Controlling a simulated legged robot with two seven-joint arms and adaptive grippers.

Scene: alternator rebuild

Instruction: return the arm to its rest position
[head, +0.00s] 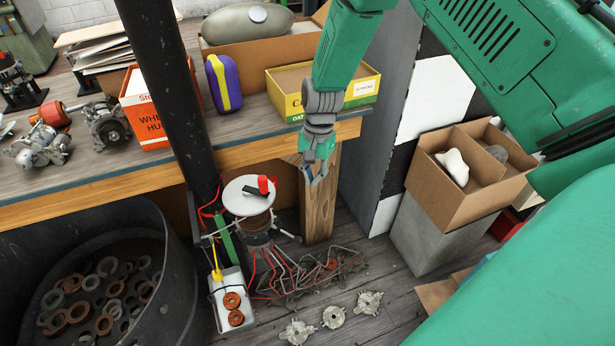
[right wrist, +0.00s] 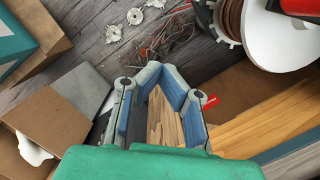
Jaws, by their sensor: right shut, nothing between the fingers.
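My right arm is green and comes down from the top of the head view. Its gripper (head: 316,176) points downward in front of the workbench's wooden leg, a little right of the white disc. The fingers are shut with nothing held. In the right wrist view the gripper (right wrist: 160,70) shows from behind, its fingertips near each other and empty. My left gripper is not in view.
The workbench (head: 100,172) with boxes and alternator parts is behind and left. A white spool disc (head: 247,195) stands close left of the gripper. A black drum (head: 182,290) holds rings. A divided cardboard box (head: 440,192) is at right. Loose wires (head: 320,272) lie on the floor.

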